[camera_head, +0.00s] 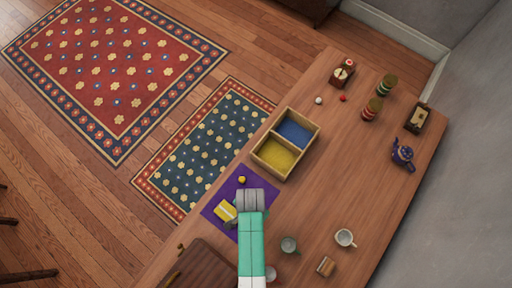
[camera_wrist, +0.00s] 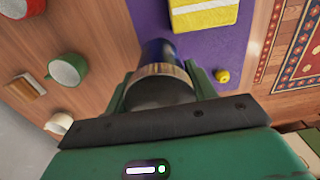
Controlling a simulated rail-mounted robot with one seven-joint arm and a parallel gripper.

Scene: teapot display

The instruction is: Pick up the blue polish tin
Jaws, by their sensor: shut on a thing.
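The blue polish tin (camera_wrist: 158,48) is dark blue with a tan-gold rim facing the camera in the wrist view. My gripper (camera_wrist: 158,86) has its green fingers on either side of the tin and is shut on it. In the head view my gripper (camera_head: 250,200) is over the right part of the purple mat (camera_head: 211,209) and hides the tin. I cannot tell whether the tin touches the mat or is raised.
A two-part box (camera_head: 259,158), blue and yellow inside, stands beyond. Cups (camera_head: 289,244) are at right front; a blue teapot (camera_head: 402,154) stands far right.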

